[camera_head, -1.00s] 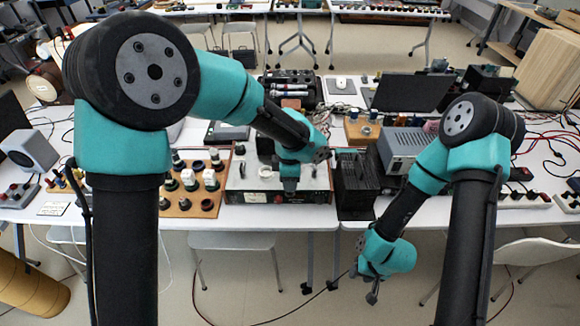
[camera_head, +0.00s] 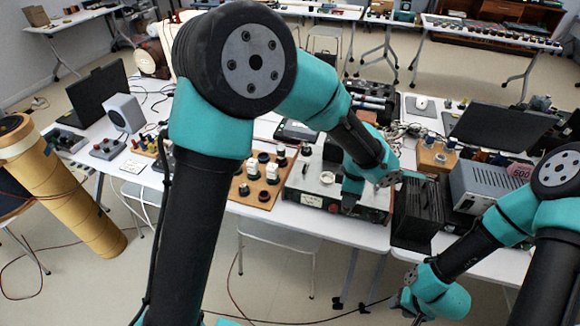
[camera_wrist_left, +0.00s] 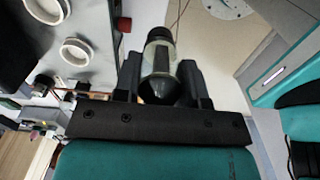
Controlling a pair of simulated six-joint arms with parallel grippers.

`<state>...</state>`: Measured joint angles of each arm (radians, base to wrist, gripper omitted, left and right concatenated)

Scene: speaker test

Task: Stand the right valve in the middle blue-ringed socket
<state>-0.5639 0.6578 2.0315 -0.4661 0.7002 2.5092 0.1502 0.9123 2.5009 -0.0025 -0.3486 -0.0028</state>
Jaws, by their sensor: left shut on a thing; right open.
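My left gripper (camera_wrist_left: 160,80) is shut on a valve (camera_wrist_left: 160,58), with clear glass, a dark top and a dark end. In the head view my left gripper (camera_head: 350,203) is over the front edge of the light-topped amplifier box (camera_head: 310,193), and the valve cannot be made out there. A white-ringed socket (camera_head: 327,178) shows on the box top. The left wrist view shows white rings (camera_wrist_left: 75,51) on a grey surface at left, apart from the held valve. No blue-ringed socket can be made out. My right gripper (camera_head: 414,314) is open, low in front of the table.
A wooden board (camera_head: 243,192) with several valves and dark rings lies left of the amplifier. A black finned box (camera_head: 419,210) stands right of it, then a grey instrument (camera_head: 487,187). A wooden block (camera_head: 436,157) with blue parts sits behind.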

